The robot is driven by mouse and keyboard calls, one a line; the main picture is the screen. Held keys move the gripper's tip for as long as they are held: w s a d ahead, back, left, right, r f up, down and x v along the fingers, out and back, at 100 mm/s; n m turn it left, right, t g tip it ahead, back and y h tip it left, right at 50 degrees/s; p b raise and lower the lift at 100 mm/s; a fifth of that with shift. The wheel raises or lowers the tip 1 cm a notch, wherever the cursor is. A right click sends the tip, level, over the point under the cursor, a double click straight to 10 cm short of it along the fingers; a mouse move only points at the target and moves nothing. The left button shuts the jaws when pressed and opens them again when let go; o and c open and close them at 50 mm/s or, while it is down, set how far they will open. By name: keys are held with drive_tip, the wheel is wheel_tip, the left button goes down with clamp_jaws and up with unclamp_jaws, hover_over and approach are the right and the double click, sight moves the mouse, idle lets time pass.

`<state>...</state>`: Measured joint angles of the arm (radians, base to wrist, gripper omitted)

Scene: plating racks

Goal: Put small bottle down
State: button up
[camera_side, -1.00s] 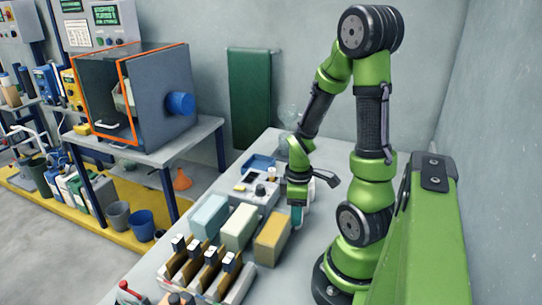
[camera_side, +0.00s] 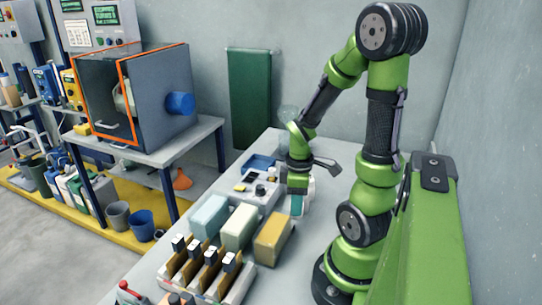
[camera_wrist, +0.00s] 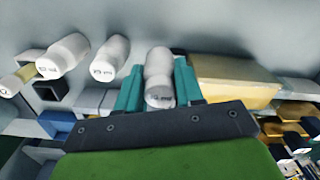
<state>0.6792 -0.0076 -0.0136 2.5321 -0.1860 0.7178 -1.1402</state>
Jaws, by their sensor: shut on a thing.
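In the wrist view, a small white bottle (camera_wrist: 159,78) with dark print on its end sits between the two teal fingers of my gripper (camera_wrist: 158,85). The gripper is shut on it. In the side view, my gripper (camera_side: 297,206) points down over the grey table, behind the yellow block. The held bottle is mostly hidden there by the fingers. I cannot tell from these views whether its base touches the table.
In the wrist view, two similar white bottles (camera_wrist: 64,56) (camera_wrist: 110,58) stand to the left of the held one. A yellow block (camera_side: 273,238) is close to the gripper. A grey device (camera_side: 258,190) and slotted racks (camera_side: 205,270) stand on the table (camera_side: 325,165).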

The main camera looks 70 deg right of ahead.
wheel_tip(320, 180, up, 6)
drive_tip(key=shift+w+d, duration=0.1)
drive_tip(key=w+d+r, duration=0.2)
drive_tip(key=w+d, duration=0.2)
hover_over(259, 168)
wheel_tip(259, 168, down, 10)
drive_tip(key=shift+f, duration=0.25)
drive_tip(key=shift+f, duration=0.1)
drive_tip(key=shift+f, duration=0.1)
drive_tip(key=o, duration=1)
drive_tip(key=shift+o, duration=0.2)
